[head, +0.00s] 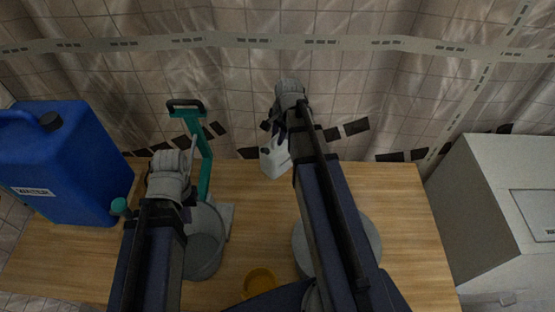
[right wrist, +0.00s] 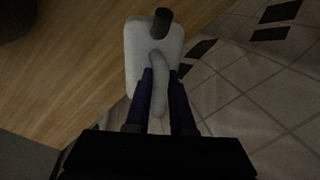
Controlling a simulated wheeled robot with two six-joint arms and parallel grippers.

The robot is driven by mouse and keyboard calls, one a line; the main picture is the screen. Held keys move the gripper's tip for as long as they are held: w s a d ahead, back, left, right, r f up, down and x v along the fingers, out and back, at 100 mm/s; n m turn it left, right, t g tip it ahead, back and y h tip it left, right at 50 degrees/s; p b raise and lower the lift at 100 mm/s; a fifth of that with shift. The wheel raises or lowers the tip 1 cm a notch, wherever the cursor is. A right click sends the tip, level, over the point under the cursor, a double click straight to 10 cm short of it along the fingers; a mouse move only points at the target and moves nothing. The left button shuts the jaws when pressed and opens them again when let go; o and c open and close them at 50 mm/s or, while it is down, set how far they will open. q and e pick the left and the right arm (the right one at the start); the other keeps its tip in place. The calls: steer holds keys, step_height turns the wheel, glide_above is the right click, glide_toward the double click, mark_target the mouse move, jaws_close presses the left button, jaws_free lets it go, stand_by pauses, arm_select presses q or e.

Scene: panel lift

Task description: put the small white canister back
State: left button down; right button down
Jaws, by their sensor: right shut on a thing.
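The small white canister (head: 273,160) is at the far edge of the wooden table in the head view, partly hidden by my right arm. In the right wrist view the canister (right wrist: 138,45) shows its dark cap and its long handle. My right gripper (right wrist: 160,74) is shut on that handle, one finger on each side. The canister overlaps the table edge there; I cannot tell whether it touches the table. My left gripper (head: 167,196) is over the left part of the table, by a teal stand (head: 204,165); its fingers are hidden.
A large blue water jug (head: 60,165) stands at the left of the wooden table (head: 255,215). A grey bowl (head: 205,250), a small orange bowl (head: 259,281) and a grey round thing (head: 370,240) sit near the front. A white cabinet (head: 480,190) is at the right.

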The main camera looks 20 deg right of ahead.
mark_target(278, 152)
step_height(278, 152, down, 4)
steer(key=b, duration=0.3)
steer(key=shift+f, duration=0.1)
step_height(278, 152, down, 4)
steer(key=b, duration=0.3)
steer(key=shift+r+b, duration=0.2)
steer(key=shift+b, duration=0.2)
steer(key=shift+f, duration=0.2)
steer(key=c, duration=0.8)
jaws_free()
steer(key=shift+r, duration=0.1)
steer(key=shift+o, duration=0.2)
steer(key=r+p, duration=0.4)
steer(key=s+r+p, duration=0.1)
steer(key=r+p, duration=0.3)
steer(key=s+r+p, duration=0.1)
steer(key=r+p, duration=0.3)
steer(key=shift+s+d, duration=0.2)
steer(key=shift+d, duration=0.15)
